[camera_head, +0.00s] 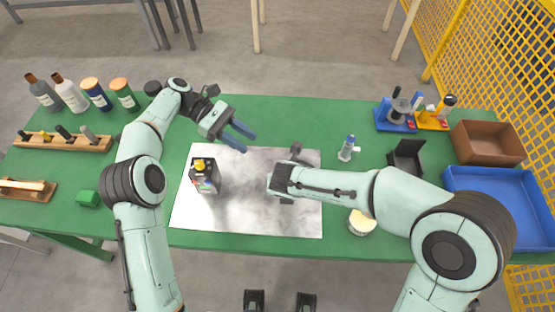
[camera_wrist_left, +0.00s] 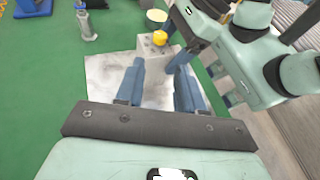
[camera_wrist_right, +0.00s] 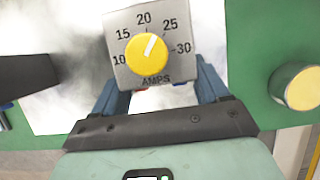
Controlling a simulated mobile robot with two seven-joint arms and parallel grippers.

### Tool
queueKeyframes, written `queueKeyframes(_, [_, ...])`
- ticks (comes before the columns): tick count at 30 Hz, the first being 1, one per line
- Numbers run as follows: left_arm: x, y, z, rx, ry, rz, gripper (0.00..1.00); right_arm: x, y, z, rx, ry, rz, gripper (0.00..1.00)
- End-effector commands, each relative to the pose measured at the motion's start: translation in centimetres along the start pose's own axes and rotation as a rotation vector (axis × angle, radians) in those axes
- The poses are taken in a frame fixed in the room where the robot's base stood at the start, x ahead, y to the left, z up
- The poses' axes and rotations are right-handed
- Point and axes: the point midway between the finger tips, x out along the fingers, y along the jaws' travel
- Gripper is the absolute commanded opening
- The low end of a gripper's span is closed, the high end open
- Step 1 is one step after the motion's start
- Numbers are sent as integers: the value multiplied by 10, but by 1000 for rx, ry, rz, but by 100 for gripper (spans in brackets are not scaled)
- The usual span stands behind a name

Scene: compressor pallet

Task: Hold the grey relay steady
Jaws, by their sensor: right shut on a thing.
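The grey relay (camera_wrist_right: 150,22) has a yellow dial marked AMPS and sits between the fingers of my right gripper (camera_wrist_right: 160,82), which is shut on it. In the left wrist view the relay (camera_wrist_left: 150,47) shows beside the blue right fingers, over the metal sheet (camera_wrist_left: 110,75). My right arm hides the relay in the head view. My left gripper (camera_head: 242,135) is open and empty above the sheet's back edge; its parted fingers also show in the left wrist view (camera_wrist_left: 160,75). Whether the relay touches the sheet is unclear.
A black box with a yellow top (camera_head: 204,180) stands on the sheet's left part. A round tin (camera_head: 362,222), a small bottle (camera_head: 347,149) and a black open case (camera_head: 405,158) stand to the right. A blue tray (camera_head: 500,181) is at far right. Bottles (camera_head: 70,95) stand back left.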

Motion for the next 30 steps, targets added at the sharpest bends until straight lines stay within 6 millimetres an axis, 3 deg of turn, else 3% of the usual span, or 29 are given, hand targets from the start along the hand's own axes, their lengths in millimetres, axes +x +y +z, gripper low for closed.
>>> queueKeyframes(8, [10,2,6,18,10,-9,38,0,0,0,1,-1,0,30])
queueKeyframes(21, [90,0,5,18,9,-11,38,0,0,0,1,-1,0,30])
queueKeyframes(30, [119,0,4,18,11,-8,38,0,0,0,1,-1,0,30])
